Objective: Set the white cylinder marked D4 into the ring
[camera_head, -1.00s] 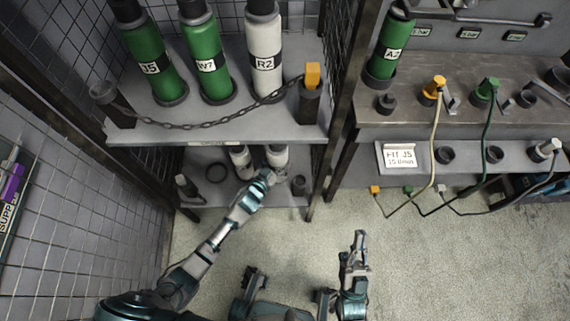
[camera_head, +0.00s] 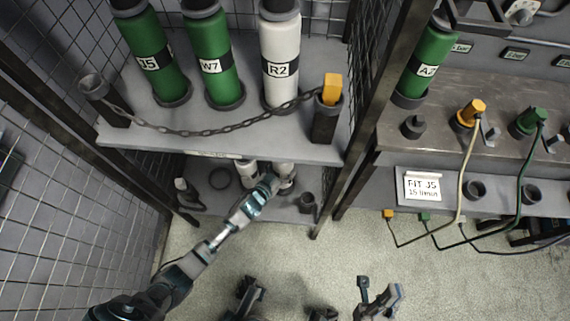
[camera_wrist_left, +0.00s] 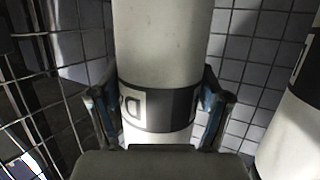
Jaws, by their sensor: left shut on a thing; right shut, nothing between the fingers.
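My left gripper (camera_head: 272,184) reaches under the upper shelf and is shut on a white cylinder (camera_head: 286,171). In the left wrist view this white cylinder (camera_wrist_left: 160,50) stands between the two fingers, with a dark band whose label starts with D; the rest is turned away. A second white cylinder (camera_head: 247,173) is beside it, and one also shows at the right edge of the left wrist view (camera_wrist_left: 294,135). An empty dark ring (camera_head: 220,178) lies on the lower shelf, left of both cylinders. My right gripper (camera_head: 379,294) is shut and empty over the floor.
The upper shelf (camera_head: 215,143) overhangs the cylinders and carries bottles J5, W7 and R2, with a chain (camera_head: 200,132) along its front. A dark post (camera_head: 372,105) stands to the right.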

